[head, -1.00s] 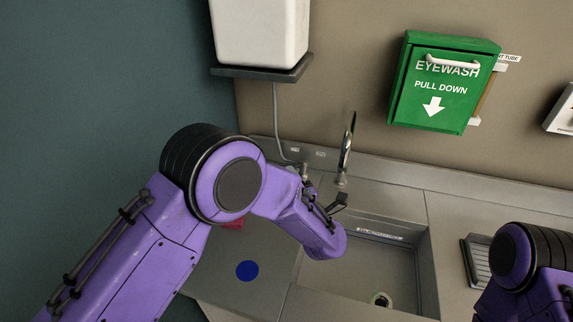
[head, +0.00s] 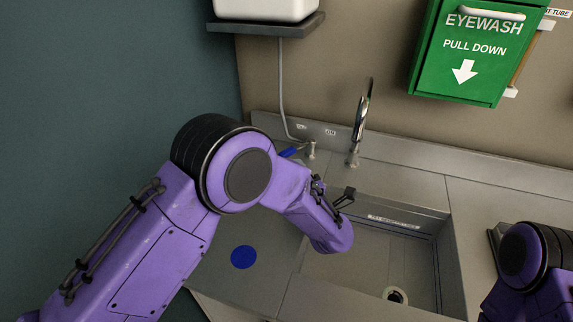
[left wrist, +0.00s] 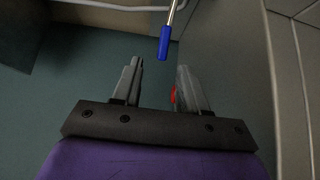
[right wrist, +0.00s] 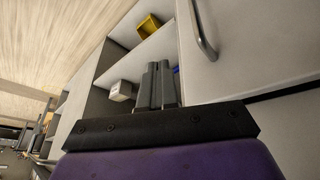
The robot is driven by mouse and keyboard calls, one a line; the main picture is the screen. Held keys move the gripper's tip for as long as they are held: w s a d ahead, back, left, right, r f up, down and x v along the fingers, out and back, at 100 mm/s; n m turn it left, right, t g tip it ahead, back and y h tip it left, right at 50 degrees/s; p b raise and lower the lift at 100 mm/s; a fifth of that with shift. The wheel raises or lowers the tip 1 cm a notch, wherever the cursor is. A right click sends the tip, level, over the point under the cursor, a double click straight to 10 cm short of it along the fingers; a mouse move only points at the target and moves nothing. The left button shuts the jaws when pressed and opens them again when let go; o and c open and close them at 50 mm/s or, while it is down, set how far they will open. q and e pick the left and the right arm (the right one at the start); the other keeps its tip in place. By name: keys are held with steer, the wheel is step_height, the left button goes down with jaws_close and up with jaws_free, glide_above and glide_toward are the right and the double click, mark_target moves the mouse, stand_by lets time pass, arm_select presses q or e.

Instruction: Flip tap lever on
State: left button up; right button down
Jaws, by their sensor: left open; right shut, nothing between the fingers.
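The tap lever (head: 291,152) has a blue grip and stands on a short metal fitting left of the tall curved tap (head: 359,130), behind the sink. In the left wrist view the blue grip of the lever (left wrist: 165,42) hangs from a metal rod just past the fingertips, roughly in line with the gap. My left gripper (left wrist: 159,70) is open, with nothing between its fingers; in the head view my own arm hides its fingers. My right gripper (right wrist: 159,70) is shut and empty, away from the tap.
The steel sink (head: 443,255) lies right of my left arm. A green eyewash box (head: 470,65) hangs on the back wall, and a white container (head: 265,8) sits on a shelf at upper left. A blue disc (head: 244,257) marks the counter. A small red thing (left wrist: 173,94) shows behind the left gripper's right finger.

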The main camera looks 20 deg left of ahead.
mark_target(286, 151)
arm_select(q)
steer(key=shift+w+a+f, duration=0.25)
steer(key=p+x, duration=0.3)
steer(key=x, duration=0.5)
steer(key=shift+w+a, duration=0.15)
steer(key=shift+w, duration=0.1)
steer(key=shift+w+a, duration=0.35)
steer(key=shift+w, duration=0.05)
jaws_close()
arm_select(e)
step_height(286, 151, up, 2)
steer(key=shift+s+r, duration=0.1)
